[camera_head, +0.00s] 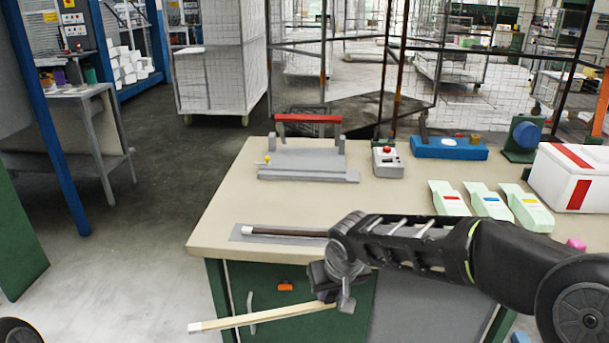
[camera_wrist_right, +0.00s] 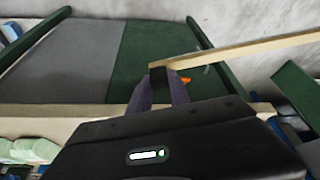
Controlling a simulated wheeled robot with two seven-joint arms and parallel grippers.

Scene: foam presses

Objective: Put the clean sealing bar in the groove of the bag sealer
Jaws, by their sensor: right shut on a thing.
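My right gripper (camera_head: 335,294) is shut on a long, pale cream bar with a white end (camera_head: 245,318). It holds the bar near one end, in front of the table's front edge and below its top. The bar points left, close to level. In the right wrist view the fingers (camera_wrist_right: 160,84) grip the bar (camera_wrist_right: 250,48), which runs off to the right. The bag sealer (camera_head: 302,162), grey with a raised red handle, stands at the table's back left; its groove is not clear. A dark brown bar with a white end (camera_head: 285,232) lies on the table. My left gripper is not in view.
The brown bar lies on a grey mat (camera_head: 240,236) near the front edge of the table (camera_head: 225,205). A grey box with a red button (camera_head: 387,162) stands right of the sealer. Pale green packs (camera_head: 490,203) and a white-red box (camera_head: 570,178) are at the right.

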